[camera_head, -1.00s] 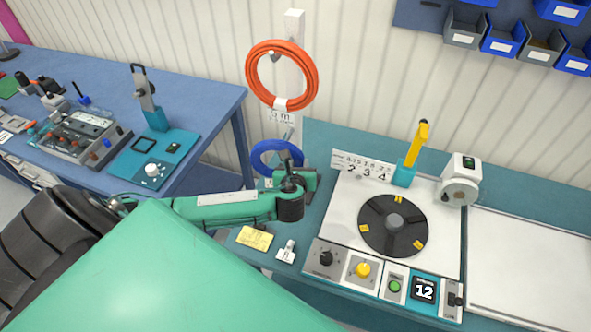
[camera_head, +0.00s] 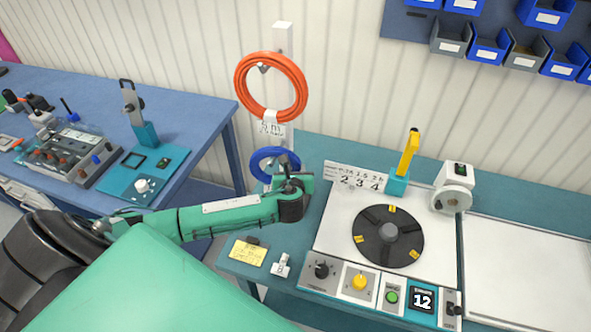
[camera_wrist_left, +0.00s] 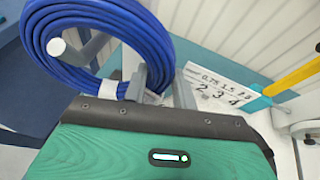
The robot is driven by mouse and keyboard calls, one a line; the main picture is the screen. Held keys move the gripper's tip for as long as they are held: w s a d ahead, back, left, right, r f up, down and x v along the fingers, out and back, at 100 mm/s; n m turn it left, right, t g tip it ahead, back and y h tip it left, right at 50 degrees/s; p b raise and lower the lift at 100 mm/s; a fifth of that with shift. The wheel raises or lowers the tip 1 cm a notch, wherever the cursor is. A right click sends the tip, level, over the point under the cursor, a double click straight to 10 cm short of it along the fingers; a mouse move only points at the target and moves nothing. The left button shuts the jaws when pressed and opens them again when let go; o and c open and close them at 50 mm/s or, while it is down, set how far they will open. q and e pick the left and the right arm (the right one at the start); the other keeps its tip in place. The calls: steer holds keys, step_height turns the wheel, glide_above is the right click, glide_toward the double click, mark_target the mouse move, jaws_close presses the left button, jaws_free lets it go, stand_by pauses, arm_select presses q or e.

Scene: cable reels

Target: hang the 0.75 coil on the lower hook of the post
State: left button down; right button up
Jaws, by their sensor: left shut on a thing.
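The blue coil (camera_head: 262,165), which I take to be the 0.75 coil, is upright in front of the lower part of the white post (camera_head: 282,40). A pale round peg end (camera_wrist_left: 57,47), probably the lower hook, shows within the coil's opening. I cannot tell whether the coil rests on it. My right gripper is not in view.
A large orange coil (camera_head: 241,85) hangs on the upper hook, with a tag below it. To the right stand a turntable (camera_head: 388,237), a yellow-armed stand (camera_head: 408,155) and a number strip (camera_head: 357,178). A blue bench (camera_head: 205,95) lies to the left.

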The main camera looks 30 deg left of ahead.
arm_select(q)
steer(key=shift+f, duration=0.15)
steer(key=c, duration=1.2)
jaws_free()
steer(key=shift+o, duration=0.8)
steer(key=o, duration=0.6)
steer(key=shift+o, duration=0.2)
